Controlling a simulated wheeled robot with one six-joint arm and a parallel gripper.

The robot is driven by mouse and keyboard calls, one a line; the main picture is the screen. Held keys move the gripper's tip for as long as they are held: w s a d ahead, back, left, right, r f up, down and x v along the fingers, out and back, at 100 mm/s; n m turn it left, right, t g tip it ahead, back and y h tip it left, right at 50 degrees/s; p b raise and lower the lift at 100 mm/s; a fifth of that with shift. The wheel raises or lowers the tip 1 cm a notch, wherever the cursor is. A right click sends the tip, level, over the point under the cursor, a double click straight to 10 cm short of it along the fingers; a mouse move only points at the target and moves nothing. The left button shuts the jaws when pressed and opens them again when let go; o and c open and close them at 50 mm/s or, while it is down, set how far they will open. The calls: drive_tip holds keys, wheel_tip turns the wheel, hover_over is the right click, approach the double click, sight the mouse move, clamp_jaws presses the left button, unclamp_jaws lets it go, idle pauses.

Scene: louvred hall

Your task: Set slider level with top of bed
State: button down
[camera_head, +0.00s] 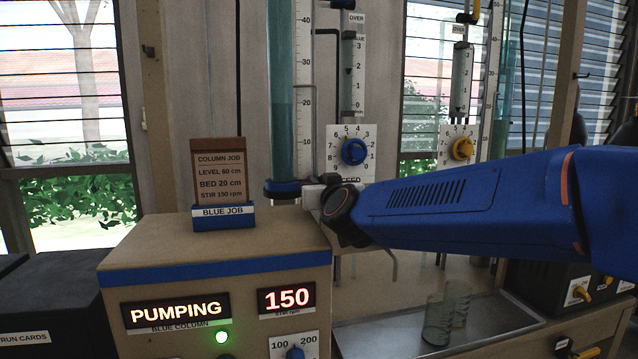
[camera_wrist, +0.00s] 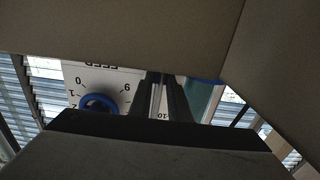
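The clear column (camera_head: 281,65) stands upright behind the blue-banded box. Its lower part looks darker teal, with an upper edge near the 20 mark; I take this as the bed (camera_head: 281,135). A scale strip (camera_head: 304,100) runs along its right side. A blue collar (camera_head: 283,188) rings the column's foot. My gripper (camera_head: 315,194) is beside this collar, low on the scale, below the 10 mark. In the wrist view two dark fingers (camera_wrist: 158,98) flank a pale strip of the scale. I cannot make out the slider or whether the fingers grip anything.
A job card (camera_head: 219,172) reads level 60 cm, bed 20 cm, stir 150 rpm. The box display (camera_head: 175,308) reads PUMPING, beside 150. A blue feed dial (camera_head: 353,151) is right of the column. Glass beakers (camera_head: 446,318) stand on a metal tray (camera_head: 400,335).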

wheel_tip(320, 180, up, 20)
drive_tip(key=shift+f, duration=0.1)
idle(0.7)
idle(0.4)
drive_tip(key=c, duration=1.6)
unclamp_jaws()
drive_tip(key=shift+c, duration=0.2)
drive_tip(key=v, duration=1.7)
drive_tip(key=shift+s, duration=0.25)
